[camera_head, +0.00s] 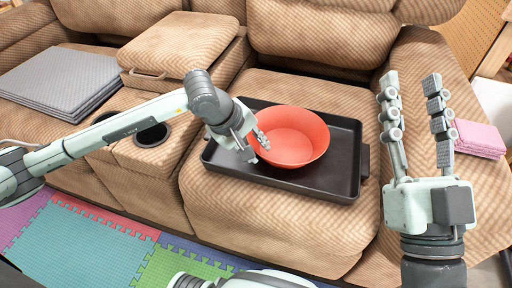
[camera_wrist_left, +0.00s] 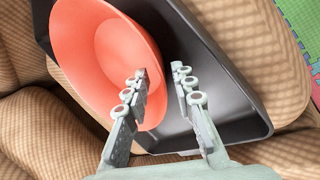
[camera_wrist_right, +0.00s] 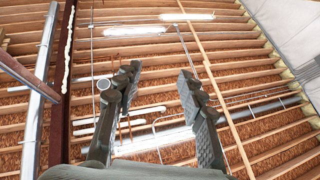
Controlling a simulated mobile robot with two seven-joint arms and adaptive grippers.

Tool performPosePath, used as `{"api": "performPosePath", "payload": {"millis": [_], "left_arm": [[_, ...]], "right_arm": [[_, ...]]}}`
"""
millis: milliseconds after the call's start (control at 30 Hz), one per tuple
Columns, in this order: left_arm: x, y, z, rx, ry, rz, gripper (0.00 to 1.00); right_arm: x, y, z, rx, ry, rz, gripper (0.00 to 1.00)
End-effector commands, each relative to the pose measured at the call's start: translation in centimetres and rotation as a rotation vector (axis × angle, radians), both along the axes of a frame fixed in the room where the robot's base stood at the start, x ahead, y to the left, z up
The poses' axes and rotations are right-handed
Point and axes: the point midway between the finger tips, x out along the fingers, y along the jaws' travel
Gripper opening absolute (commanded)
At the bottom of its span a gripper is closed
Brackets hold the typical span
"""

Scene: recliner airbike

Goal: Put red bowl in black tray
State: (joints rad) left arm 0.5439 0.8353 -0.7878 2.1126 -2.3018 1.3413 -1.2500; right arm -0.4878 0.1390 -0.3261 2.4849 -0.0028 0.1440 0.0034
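My left gripper (camera_head: 256,141) is at the bowl's left rim. In the left wrist view, its fingers (camera_wrist_left: 160,74) are apart, one overlapping the bowl (camera_wrist_left: 105,50) and the other over the bare tray floor (camera_wrist_left: 225,100). The rim passes near the gap, and I see no clear grip. My right gripper (camera_head: 411,85) is open and empty, right of the tray; its fingers (camera_wrist_right: 157,82) point up towards the ceiling.
A console with cup holders (camera_head: 152,135) and a lidded armrest (camera_head: 180,45) stands left of the tray. Grey folded cloths (camera_head: 60,80) lie on the far left seat, and pink cloths (camera_head: 480,138) on the right armrest. Coloured foam mats (camera_head: 90,240) cover the floor.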

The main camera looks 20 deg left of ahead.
Motion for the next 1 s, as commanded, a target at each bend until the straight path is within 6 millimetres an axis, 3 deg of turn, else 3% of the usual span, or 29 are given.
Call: {"api": "performPosePath", "payload": {"millis": [367, 800, 1000], "left_arm": [[-0.1, 0.2, 0.7, 0.001, -0.002, 0.0, 0.26], [-3.4, 2.6, 8.6, 0.003, -0.003, 0.0, 0.26], [-4.3, 3.1, 10.5, 0.001, -0.001, 0.0, 0.26]], "right_arm": [[0.2, 0.3, 0.0, -0.014, 0.034, 0.007, 0.4], [0.7, 0.9, -2.2, -0.058, 0.174, 0.018, 0.4], [1.1, 0.9, -3.1, -0.078, 0.217, 0.013, 0.4]]}}
